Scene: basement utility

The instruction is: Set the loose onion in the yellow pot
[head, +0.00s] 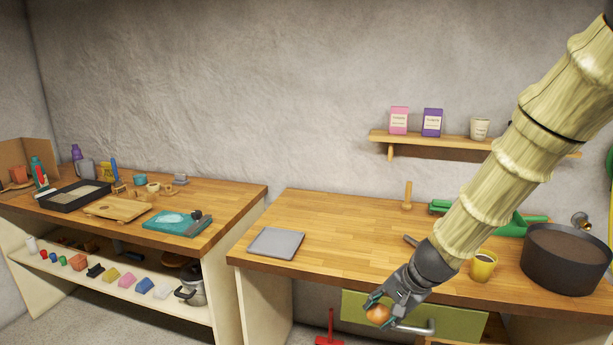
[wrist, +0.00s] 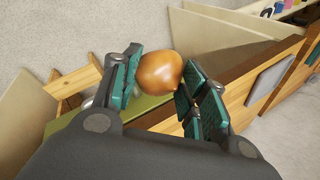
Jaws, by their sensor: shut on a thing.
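The onion (head: 377,314) is round and orange-brown. My gripper (head: 374,303) is shut on it and holds it in the air in front of the workbench's front edge, by the green drawer front. In the wrist view the onion (wrist: 160,72) sits between the teal finger pads of my gripper (wrist: 158,82). A yellow cup-like pot (head: 482,267) with dark contents stands upright on the right workbench, to the right of my gripper and apart from it.
A large dark round pan (head: 566,258) stands right of the yellow pot. A grey tray (head: 276,243) lies at the workbench's left. A green drawer front (head: 440,318) with a handle is below the bench edge. The bench middle (head: 345,235) is clear.

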